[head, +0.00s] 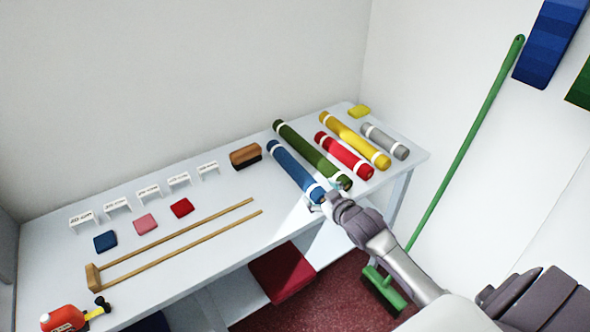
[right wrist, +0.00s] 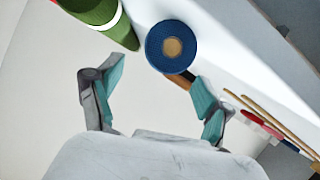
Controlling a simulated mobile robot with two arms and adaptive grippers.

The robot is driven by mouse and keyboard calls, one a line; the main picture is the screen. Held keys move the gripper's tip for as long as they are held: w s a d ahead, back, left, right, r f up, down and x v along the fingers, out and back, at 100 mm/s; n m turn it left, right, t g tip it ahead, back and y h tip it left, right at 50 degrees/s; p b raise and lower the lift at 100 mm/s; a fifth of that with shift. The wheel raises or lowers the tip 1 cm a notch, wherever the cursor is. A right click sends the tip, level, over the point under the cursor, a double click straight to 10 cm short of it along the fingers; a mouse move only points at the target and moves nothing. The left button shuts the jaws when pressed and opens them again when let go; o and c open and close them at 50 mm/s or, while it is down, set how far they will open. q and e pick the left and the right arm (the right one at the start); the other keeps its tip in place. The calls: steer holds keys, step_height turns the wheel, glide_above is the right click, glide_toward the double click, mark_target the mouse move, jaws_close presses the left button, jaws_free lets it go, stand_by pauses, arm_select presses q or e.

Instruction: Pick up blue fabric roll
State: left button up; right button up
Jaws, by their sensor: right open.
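The blue fabric roll (head: 290,168) lies on the white table with white bands near its ends. Its near end is close to the table's front edge. My right gripper (head: 331,197) is at that near end in the head view, and its fingers partly overlap the green roll's end there. In the right wrist view, the blue roll (right wrist: 160,50) shows its round end with a brown core, ahead of the fingertips and between their lines. My right gripper (right wrist: 158,75) is open with nothing between its teal-padded fingers. My left gripper is in neither view.
A green roll (head: 310,152) lies close beside the blue one on the right. Red (head: 343,156), yellow (head: 355,140) and grey (head: 385,141) rolls lie further right. A brown brush (head: 245,156) is left of the blue roll. A green broom (head: 465,145) leans on the wall.

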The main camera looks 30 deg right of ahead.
mark_target(316, 190)
steer(key=x, duration=0.4)
steer(key=shift+w+f+p, duration=0.3)
steer(key=shift+s, duration=0.1)
steer(key=shift+c, duration=1.2)
steer(key=c, duration=1.1)
steer(key=shift+r, duration=0.1)
steer(key=shift+c, duration=0.7)
